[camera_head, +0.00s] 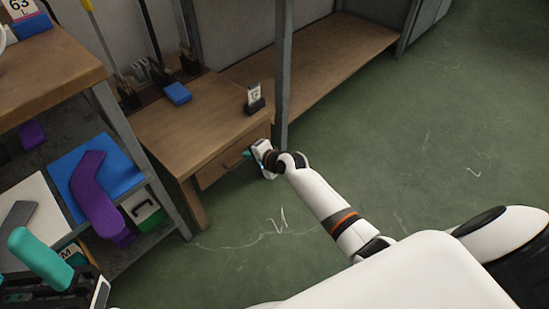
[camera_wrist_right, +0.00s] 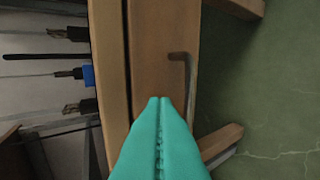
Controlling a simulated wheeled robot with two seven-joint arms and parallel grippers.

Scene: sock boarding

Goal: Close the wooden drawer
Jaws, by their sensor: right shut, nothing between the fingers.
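The wooden drawer (camera_head: 217,168) sits under the top of a wooden desk (camera_head: 185,125). Its front looks close to flush with the desk; a narrow dark gap runs along its upper edge in the right wrist view, where the drawer front (camera_wrist_right: 152,55) fills the middle. A bar handle (camera_wrist_right: 186,75) is on the front. My right gripper (camera_head: 249,155) is at the right end of the drawer front, beside the handle. Its teal fingers (camera_wrist_right: 160,100) are shut and empty, pointing at the front; I cannot tell whether they touch it.
A metal post (camera_head: 283,75) stands right of the desk, close to my right gripper. A blue block (camera_head: 177,93) and a small card holder (camera_head: 255,97) are on the desk. A shelf with a purple form (camera_head: 97,190) is at left. Green floor (camera_head: 430,130) is clear.

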